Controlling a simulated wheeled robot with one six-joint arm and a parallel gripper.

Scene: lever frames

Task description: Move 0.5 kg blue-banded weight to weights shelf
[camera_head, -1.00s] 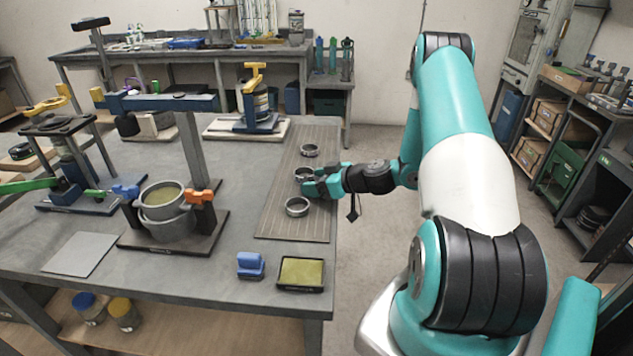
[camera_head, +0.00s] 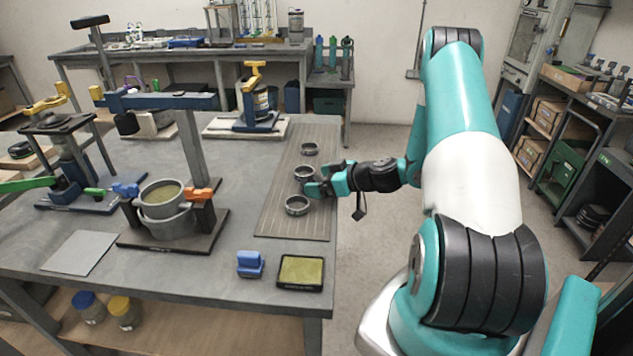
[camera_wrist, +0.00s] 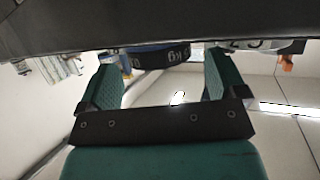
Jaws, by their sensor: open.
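Three low round weights stand in a row on a ribbed grey mat (camera_head: 290,228) at the bench's right edge. The middle weight (camera_head: 304,172) is closest to my gripper (camera_head: 309,187), whose fingertips are beside its right side. In the wrist view, a blue band with upside-down "kg" lettering (camera_wrist: 160,55) shows between my two spread fingers; it appears to be on this middle weight. The fingers are open, and I see no grip on it. The band colours of the near weight (camera_head: 297,205) and far weight (camera_head: 309,149) are unclear in the head view.
A lever frame with a grey pot (camera_head: 165,230) and orange clamp (camera_head: 201,196) stands left of the mat. A blue block (camera_head: 250,265) and a framed pad (camera_head: 301,272) lie at the front. A dark rack (camera_head: 608,190) holding dark round items stands far right, across open floor.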

